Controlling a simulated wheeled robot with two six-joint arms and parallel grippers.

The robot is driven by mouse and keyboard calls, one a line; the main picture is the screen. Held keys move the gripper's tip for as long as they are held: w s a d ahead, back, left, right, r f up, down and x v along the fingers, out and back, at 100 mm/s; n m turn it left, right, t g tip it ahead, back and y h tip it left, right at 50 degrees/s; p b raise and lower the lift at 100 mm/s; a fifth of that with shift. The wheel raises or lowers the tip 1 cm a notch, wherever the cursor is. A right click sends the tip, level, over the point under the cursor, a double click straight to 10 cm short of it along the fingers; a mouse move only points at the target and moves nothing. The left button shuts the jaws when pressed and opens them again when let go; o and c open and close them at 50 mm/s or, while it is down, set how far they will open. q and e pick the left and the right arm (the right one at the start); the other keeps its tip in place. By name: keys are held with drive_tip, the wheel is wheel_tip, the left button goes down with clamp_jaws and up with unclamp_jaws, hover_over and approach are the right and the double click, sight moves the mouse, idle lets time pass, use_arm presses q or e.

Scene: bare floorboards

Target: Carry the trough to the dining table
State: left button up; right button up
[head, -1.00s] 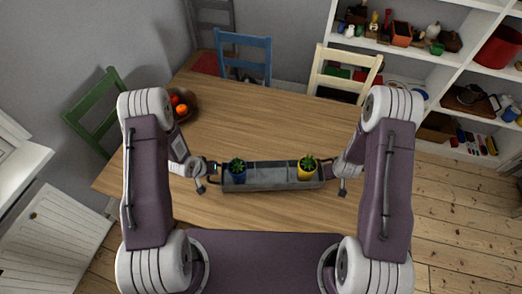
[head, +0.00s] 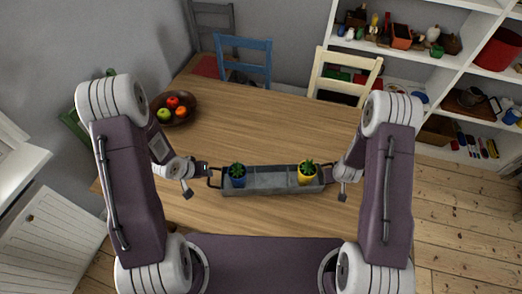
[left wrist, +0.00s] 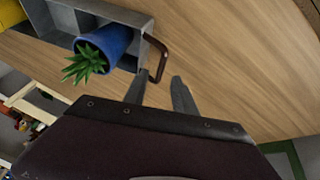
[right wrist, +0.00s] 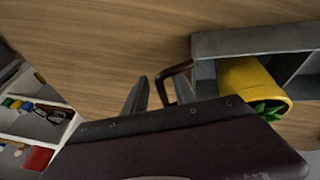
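The grey trough (head: 271,187) rests on the wooden dining table (head: 260,120), near its front side. It holds a blue pot with a plant (head: 238,178) at its left end and a yellow pot with a plant (head: 305,177) at its right end. My left gripper (head: 204,169) is open just off the trough's left handle; in the left wrist view its fingers stand apart near the dark handle (left wrist: 157,54). My right gripper (head: 330,174) is at the right handle; in the right wrist view its fingers are apart, with the handle (right wrist: 176,70) between or just beyond them.
A fruit bowl (head: 174,109) stands at the table's left. A blue chair (head: 245,60) and a cream chair (head: 343,72) stand along the far side. A green chair (head: 73,124) is at the left, partly hidden by my arm. White shelves (head: 446,62) stand at the right. The table's middle is clear.

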use_arm(q)
drive_tip(key=v, duration=0.3)
use_arm(e)
drive_tip(key=v, duration=1.2)
use_arm(q)
drive_tip(key=shift+d, duration=0.1)
